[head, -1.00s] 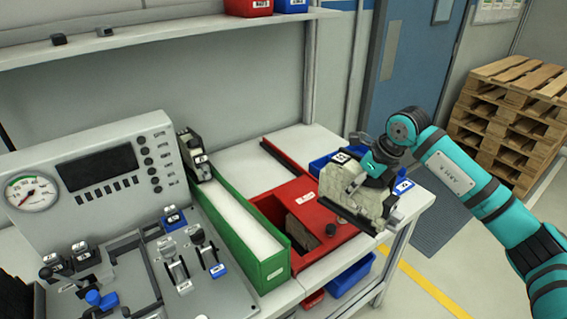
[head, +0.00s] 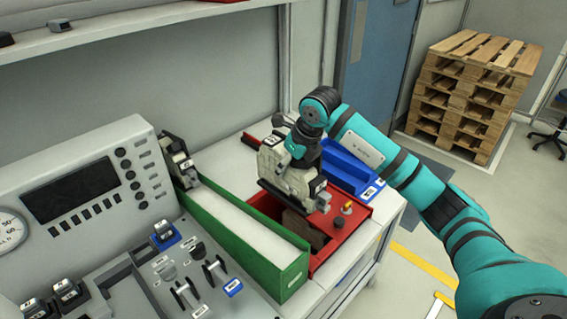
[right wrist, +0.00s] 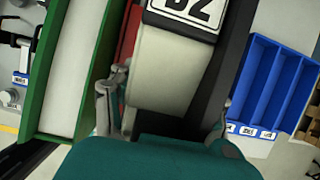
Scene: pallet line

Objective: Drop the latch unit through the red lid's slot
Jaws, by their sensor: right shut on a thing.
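The latch unit (head: 273,163), a pale, worn block with a dark base and a small lever, is in my right gripper (head: 300,160). The gripper is shut on it and holds it over the red lid (head: 352,222). In the right wrist view the latch unit (right wrist: 160,70) shows a white label that seems to read B2. The lid's dark slot (head: 296,226) shows partly in front of and below the unit, which hides the rest. I cannot tell whether the unit touches the lid. My left gripper is not in view.
A green bin (head: 292,272) stands just left of the red lid, with a similar unit (head: 178,160) at its far end. A blue bin (head: 350,168) is close on the right. A control panel (head: 95,185) fills the left side. A knob (head: 338,221) stands on the lid.

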